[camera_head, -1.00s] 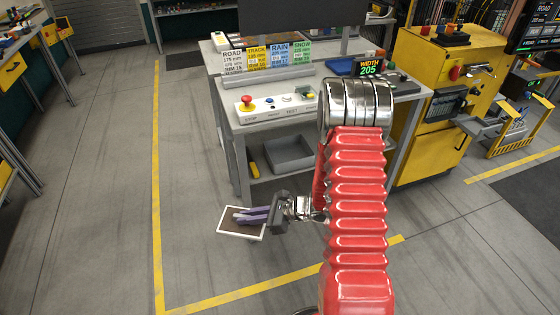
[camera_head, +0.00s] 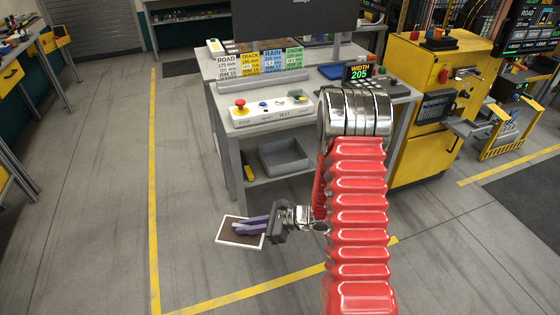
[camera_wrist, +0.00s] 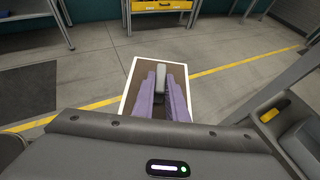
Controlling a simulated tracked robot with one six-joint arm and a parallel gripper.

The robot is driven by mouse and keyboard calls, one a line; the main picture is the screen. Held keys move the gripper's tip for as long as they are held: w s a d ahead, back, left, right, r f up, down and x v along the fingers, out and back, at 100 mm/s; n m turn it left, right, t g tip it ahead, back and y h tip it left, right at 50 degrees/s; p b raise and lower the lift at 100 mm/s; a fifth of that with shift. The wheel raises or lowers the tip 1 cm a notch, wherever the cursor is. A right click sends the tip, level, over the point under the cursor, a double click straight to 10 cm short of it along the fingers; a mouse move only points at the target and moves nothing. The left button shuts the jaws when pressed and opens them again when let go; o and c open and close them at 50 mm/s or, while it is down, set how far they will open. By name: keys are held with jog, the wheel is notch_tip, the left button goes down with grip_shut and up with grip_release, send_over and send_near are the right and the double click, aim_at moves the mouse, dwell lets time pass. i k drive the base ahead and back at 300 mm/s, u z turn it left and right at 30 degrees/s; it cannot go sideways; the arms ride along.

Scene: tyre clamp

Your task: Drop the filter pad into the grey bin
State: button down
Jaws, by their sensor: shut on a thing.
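The filter pad (camera_head: 232,234) is a flat brown square with a white frame. My gripper (camera_head: 248,226), with purple fingers, is shut on it and holds it out in front of the workbench, to the left of my arm. In the wrist view the pad (camera_wrist: 127,91) sticks out past the fingers (camera_wrist: 162,92), which cover its middle. The grey bin (camera_head: 287,157) is an open tray on the bench's lower shelf, above and to the right of the pad in the head view. A grey bin-like edge (camera_wrist: 302,145) shows at the right of the wrist view.
The workbench (camera_head: 262,107) carries a control box with a red button (camera_head: 240,104), sign cards and a width display (camera_head: 358,72). A bench leg stands left of the bin. A yellow object (camera_head: 249,172) lies beside the bin. The floor at left is clear.

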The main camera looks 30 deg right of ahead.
aim_at(284, 159)
jog(key=z, duration=0.1)
jog(key=i, duration=0.95)
jog(key=u, duration=0.1)
